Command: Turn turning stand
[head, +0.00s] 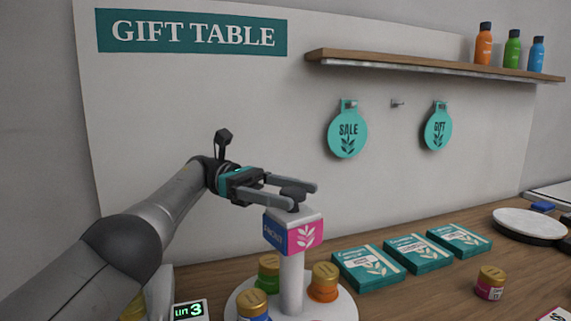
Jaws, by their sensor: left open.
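The turning stand (291,283) is white, with a round base plate and a central post. On top of the post is a block with a blue face marked "FRONT" and a pink face with a white leaf. A dark knob (292,192) sits above the block. Gold-lidded jars in green (268,280), orange (324,290) and blue (253,312) stand on the base. My left gripper (292,195) is open at the top of the stand, its two fingers on either side of the knob. Contact cannot be told. My right gripper is out of view.
Three teal boxes (425,254) lie on the wooden counter right of the stand. A pink jar (490,282) and a round white plate (530,224) are further right. A small display (189,310) is at lower left. A wall shelf (430,66) holds bottles.

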